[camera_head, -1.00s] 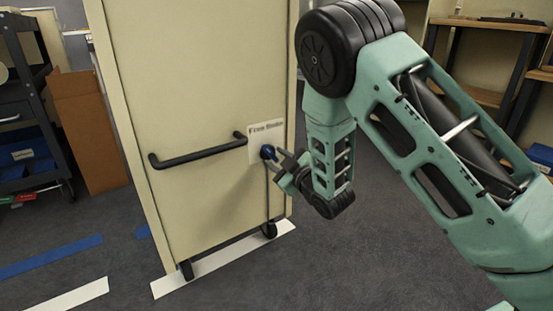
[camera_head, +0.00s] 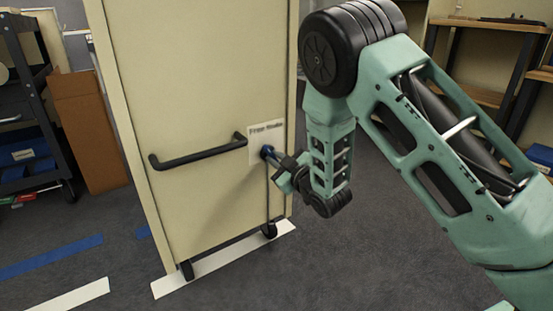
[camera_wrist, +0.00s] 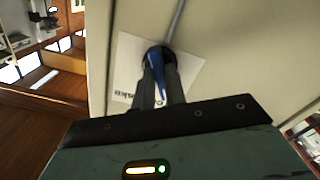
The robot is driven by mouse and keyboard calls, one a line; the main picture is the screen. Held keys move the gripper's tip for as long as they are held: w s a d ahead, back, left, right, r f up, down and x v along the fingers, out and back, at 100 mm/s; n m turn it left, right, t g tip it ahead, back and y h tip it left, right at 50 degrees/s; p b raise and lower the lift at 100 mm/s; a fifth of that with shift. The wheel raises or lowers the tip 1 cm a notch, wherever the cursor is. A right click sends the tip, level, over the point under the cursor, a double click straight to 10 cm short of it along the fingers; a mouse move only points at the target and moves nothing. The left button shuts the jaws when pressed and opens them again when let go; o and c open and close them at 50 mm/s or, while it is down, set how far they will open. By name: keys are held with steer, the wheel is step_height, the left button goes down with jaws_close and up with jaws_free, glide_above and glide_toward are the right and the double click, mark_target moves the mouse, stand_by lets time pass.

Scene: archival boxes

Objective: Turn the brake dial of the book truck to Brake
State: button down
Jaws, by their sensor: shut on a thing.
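The book truck (camera_head: 200,90) is a tall cream panel with a black horizontal handle. Its brake dial (camera_head: 266,152) is a dark knob with a blue pointer, below a white label (camera_head: 263,130) reading Free on the left and Brake on the right. My gripper (camera_head: 275,158) reaches the dial from the right and is shut on it. In the wrist view the dial (camera_wrist: 154,56) sits between my fingers, over the tilted label (camera_wrist: 191,70). The fingers cover part of the dial; I cannot tell exactly where its pointer stands against the label.
The black handle (camera_head: 198,154) is just left of the dial. The truck stands on casters by a white floor strip (camera_head: 225,261). A dark cart (camera_head: 28,130) and brown box (camera_head: 88,130) are at left, wooden shelving (camera_head: 490,70) at back right.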

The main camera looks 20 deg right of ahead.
steer(key=m+p, duration=0.2)
steer(key=m, duration=0.1)
steer(key=shift+d+r+m, duration=0.1)
steer(key=shift+m, duration=0.3)
steer(key=m+p, duration=0.2)
steer(key=m, duration=0.1)
steer(key=shift+m, duration=0.4)
steer(key=m+p, duration=0.2)
steer(key=m, duration=0.3)
steer(key=shift+p, duration=0.3)
steer(key=shift+m, duration=0.4)
steer(key=c, duration=1.4)
jaws_free()
steer(key=shift+c, duration=0.2)
steer(key=shift+s, duration=0.1)
steer(key=p+v, duration=0.5)
steer(key=v, duration=1.2)
